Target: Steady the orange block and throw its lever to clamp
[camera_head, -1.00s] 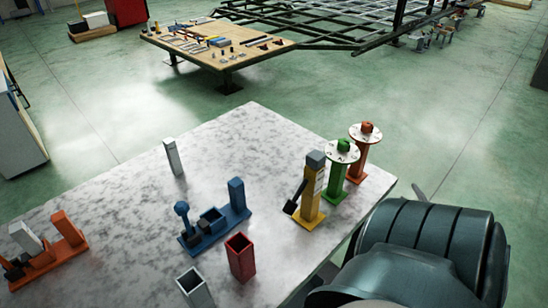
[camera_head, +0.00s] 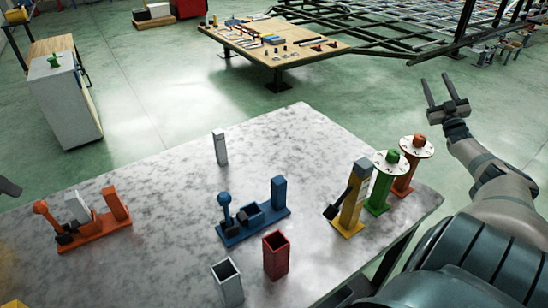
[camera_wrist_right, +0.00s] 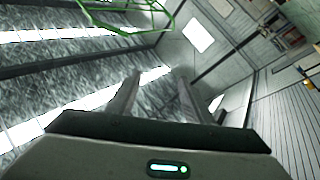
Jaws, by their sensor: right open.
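The orange block (camera_head: 94,231) stands on the left of the grey speckled table (camera_head: 170,255) in the head view. Its ball-topped orange lever (camera_head: 45,214) stands up at its left end, leaning slightly. A pale grey piece (camera_head: 77,207) sits tilted in the middle of the block, beside the orange upright. My right gripper (camera_head: 439,91) is raised at the upper right, beyond the table, far from the orange block. Its two fingers are apart and empty; they also show in the right wrist view (camera_wrist_right: 158,92). My left gripper cannot be made out.
A similar blue block (camera_head: 252,226) stands mid-table, with a red square tube (camera_head: 276,256) and a grey one (camera_head: 227,283) in front. A yellow post (camera_head: 350,203) and green (camera_head: 381,187) and orange (camera_head: 406,177) flanged posts stand at the right edge. A dark piece intrudes at the left edge.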

